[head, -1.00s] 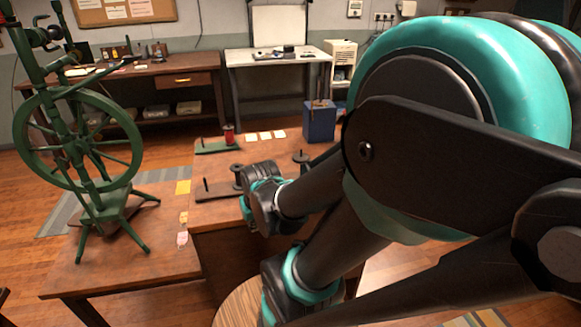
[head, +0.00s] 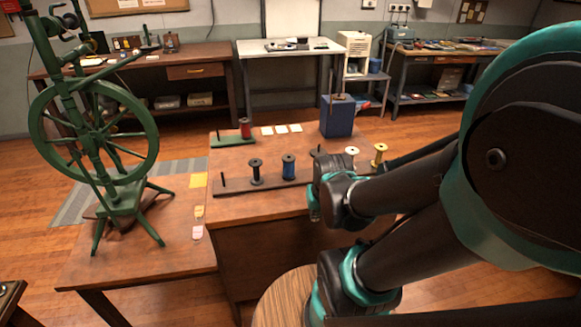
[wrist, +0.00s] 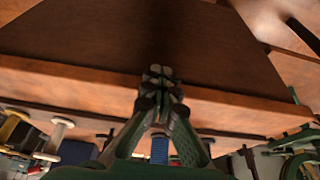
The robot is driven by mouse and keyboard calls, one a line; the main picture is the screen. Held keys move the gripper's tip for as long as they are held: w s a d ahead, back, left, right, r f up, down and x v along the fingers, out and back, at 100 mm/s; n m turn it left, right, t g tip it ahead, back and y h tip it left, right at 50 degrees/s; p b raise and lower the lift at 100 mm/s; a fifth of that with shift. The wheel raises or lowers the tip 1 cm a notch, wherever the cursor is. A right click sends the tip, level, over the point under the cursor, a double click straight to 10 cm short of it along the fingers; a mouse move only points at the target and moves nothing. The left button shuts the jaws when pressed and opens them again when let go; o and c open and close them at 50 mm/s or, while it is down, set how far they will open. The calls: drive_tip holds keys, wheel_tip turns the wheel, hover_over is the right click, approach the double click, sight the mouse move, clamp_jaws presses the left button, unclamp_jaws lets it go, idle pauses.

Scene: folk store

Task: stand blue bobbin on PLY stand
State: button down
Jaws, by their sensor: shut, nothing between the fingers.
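The blue bobbin (head: 289,167) stands upright on a long dark rack (head: 240,188) near the front of the far wooden table. A black bobbin (head: 256,172) is on its left. The blue bobbin also shows low in the wrist view (wrist: 159,150), beyond my gripper. My gripper (wrist: 160,74) is shut and empty, apart from the bobbin; its fingers are hard to make out in the head view. A green stand (head: 233,141) behind the rack holds a red bobbin (head: 245,128) and has a bare peg on its left. I cannot read any PLY label.
A dark bobbin, a white bobbin (head: 351,157) and a yellow bobbin (head: 380,154) stand to the right, partly behind my arm. A blue box (head: 338,116) and pale cards are at the back. A green spinning wheel (head: 95,140) stands on the left table.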

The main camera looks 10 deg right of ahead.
drive_tip(key=c, duration=2.2)
unclamp_jaws()
drive_tip(key=shift+o, duration=1.1)
drive_tip(key=shift+w+r, duration=0.15)
drive_tip(key=o, duration=1.1)
drive_tip(key=w+r+m, duration=0.3)
drive_tip(key=w+a+r+m+g, duration=0.1)
drive_tip(key=w+r+m, duration=0.2)
drive_tip(key=w+m, duration=0.1)
drive_tip(key=w+r+m+g, duration=0.1)
drive_tip(key=w+r+m, duration=0.1)
drive_tip(key=w+m, duration=0.1)
drive_tip(key=shift+w+a+r+m, duration=0.25)
drive_tip(key=shift+w+r+m, duration=0.1)
drive_tip(key=shift+r+m, duration=0.05)
wheel_tip(320, 180, up, 10)
drive_tip(key=m+g, duration=0.2)
drive_tip(key=m, duration=1.1)
hover_over(289, 167)
drive_tip(key=w, duration=0.2)
drive_tip(key=shift+d+f, duration=0.1)
drive_tip(key=shift+f, duration=5.3)
